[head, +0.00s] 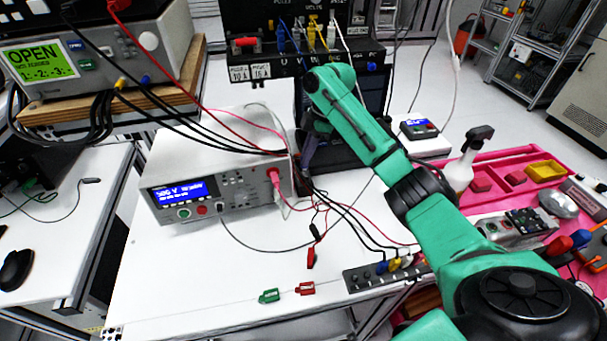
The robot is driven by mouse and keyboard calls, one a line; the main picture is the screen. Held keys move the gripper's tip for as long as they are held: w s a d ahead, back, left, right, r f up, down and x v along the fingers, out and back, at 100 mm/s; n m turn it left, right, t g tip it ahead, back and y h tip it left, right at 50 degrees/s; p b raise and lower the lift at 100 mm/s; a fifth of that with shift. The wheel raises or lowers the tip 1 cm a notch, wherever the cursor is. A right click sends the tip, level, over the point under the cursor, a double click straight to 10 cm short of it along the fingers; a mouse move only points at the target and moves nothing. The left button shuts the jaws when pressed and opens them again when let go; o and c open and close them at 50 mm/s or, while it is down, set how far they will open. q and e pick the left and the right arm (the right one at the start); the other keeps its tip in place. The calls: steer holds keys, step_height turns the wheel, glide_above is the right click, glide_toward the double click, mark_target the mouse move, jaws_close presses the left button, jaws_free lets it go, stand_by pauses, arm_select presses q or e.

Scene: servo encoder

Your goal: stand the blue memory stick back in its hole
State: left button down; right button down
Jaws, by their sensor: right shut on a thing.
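My right arm comes in from the lower right and reaches across the bench. Its gripper (309,152) points down beside the white tester's right end, in front of the dark equipment. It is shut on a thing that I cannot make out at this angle. A dark strip with holes (360,279) lies at the bench's front, right of centre. My left gripper is out of view.
A green piece (269,296) and a red piece (305,288) lie near the front edge. Cables run from the white tester (240,190) across the bench. A pink tray (520,152) with bins and a spray bottle (461,172) stand at right.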

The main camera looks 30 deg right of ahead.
mark_target(306, 170)
step_height(306, 170, down, 6)
steer(key=shift+w+f+p, duration=0.15)
steer(key=shift+p, duration=0.25)
steer(key=c, duration=0.9)
jaws_free()
steer(key=b+v, duration=0.1)
steer(key=v, duration=1.1)
steer(key=shift+b, duration=0.35)
